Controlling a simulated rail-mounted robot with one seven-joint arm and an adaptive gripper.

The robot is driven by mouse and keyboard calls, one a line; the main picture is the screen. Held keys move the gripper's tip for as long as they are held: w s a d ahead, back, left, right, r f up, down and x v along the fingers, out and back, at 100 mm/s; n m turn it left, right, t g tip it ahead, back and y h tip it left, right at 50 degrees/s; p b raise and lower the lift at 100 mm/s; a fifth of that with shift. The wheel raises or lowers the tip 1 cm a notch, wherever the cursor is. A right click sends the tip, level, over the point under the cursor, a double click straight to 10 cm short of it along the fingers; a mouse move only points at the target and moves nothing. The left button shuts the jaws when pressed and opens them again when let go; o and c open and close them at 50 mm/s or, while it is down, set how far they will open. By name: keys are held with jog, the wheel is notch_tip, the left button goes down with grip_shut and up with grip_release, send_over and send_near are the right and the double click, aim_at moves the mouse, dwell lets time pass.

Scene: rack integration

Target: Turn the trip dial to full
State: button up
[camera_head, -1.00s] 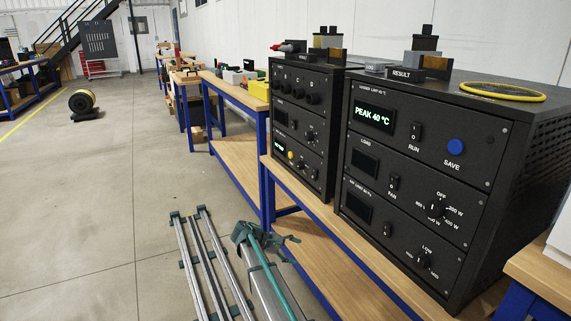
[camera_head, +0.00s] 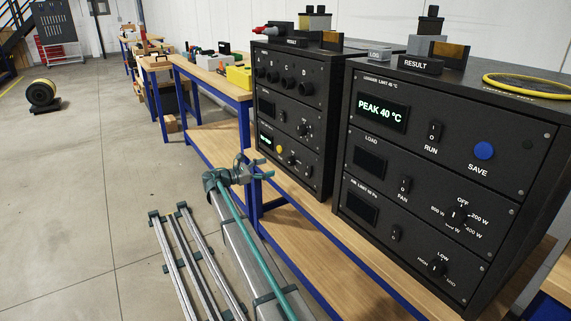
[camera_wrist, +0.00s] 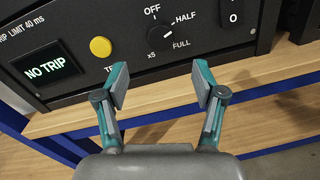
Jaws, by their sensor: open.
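The trip dial (camera_wrist: 160,34) is a round black knob on the bottom panel of a black rack unit in the wrist view. OFF, HALF, FULL and x5 are printed around it; its pointer is too small to read surely. It also shows small in the head view (camera_head: 292,159). My gripper (camera_wrist: 160,82) is open and empty, its two teal-and-grey fingers spread below the dial and apart from it. In the head view my gripper (camera_head: 262,170) is in front of the left rack unit's bottom panel. A lit display (camera_wrist: 48,68) reads NO TRIP.
A yellow button (camera_wrist: 100,47) is left of the dial and a black rocker switch (camera_wrist: 236,12) is right of it. The wooden bench (camera_wrist: 262,85) runs below the panel. A second rack unit (camera_head: 425,190) stands at right. Open floor lies left.

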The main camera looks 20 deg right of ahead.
aim_at(287, 162)
jog(key=d, duration=0.3)
jog(key=d+b, duration=0.1)
jog(key=d, duration=0.5)
jog(key=shift+w+d, duration=0.15)
jog(key=shift+w, duration=0.25)
jog(key=shift+c, duration=0.3)
jog(key=c, duration=1.1)
